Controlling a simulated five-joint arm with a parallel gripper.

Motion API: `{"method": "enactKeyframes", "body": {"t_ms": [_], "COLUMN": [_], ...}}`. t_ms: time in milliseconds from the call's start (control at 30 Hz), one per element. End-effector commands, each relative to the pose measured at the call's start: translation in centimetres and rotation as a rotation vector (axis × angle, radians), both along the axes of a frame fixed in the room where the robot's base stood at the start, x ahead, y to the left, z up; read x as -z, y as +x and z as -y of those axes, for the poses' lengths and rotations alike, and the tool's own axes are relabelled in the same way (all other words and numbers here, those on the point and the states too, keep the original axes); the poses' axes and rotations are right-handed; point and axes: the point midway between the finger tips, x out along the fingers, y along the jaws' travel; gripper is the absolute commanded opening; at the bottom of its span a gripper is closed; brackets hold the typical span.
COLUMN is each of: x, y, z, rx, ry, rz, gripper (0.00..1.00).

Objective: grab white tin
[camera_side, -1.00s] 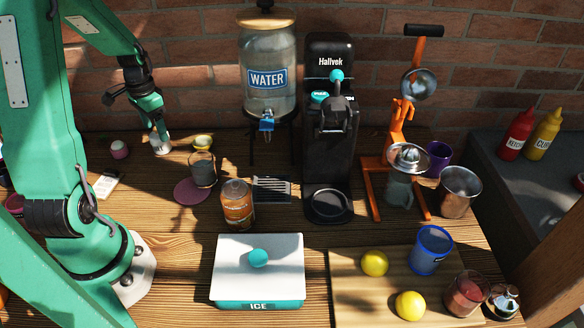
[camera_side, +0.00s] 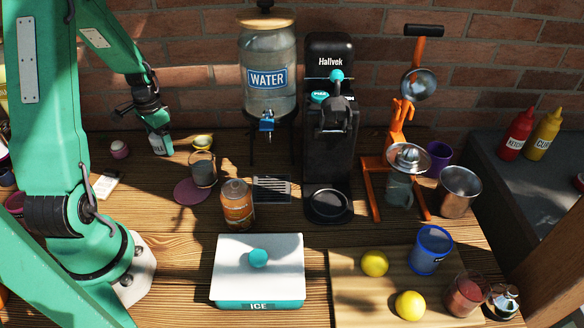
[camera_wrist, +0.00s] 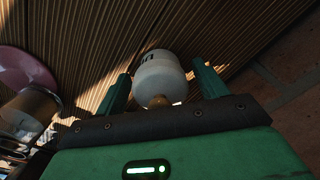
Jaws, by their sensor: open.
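The white tin (camera_side: 156,146) stands at the back left of the wooden table in the side view, partly covered by my gripper (camera_side: 160,137). In the wrist view the white tin (camera_wrist: 160,72) has dark lettering and a tan knob-like end towards me. It lies between the two green fingers of my gripper (camera_wrist: 161,86). The fingers are open, one on each side, with a visible gap to the tin on at least the left side.
The brick wall (camera_side: 205,95) is close behind.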

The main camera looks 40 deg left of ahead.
Motion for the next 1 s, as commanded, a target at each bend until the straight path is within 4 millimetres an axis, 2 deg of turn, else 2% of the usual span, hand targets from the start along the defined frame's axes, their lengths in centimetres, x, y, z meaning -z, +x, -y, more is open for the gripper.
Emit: {"method": "enactKeyframes", "body": {"t_ms": [233,267,467,500,1000], "x": [-0.03,-0.03,-0.03,-0.03,-0.31], "y": [0.0,0.0,0.0,0.01,0.04], "z": [-0.01,-0.01,-0.01,-0.01,-0.04], "rx": [0.0,0.0,0.0,0.0,0.0], "ry": [0.0,0.0,0.0,0.0,0.001], "rz": [0.0,0.0,0.0,0.0,0.001], "gripper": [0.72,0.68,0.28,0.25,0.24]}}
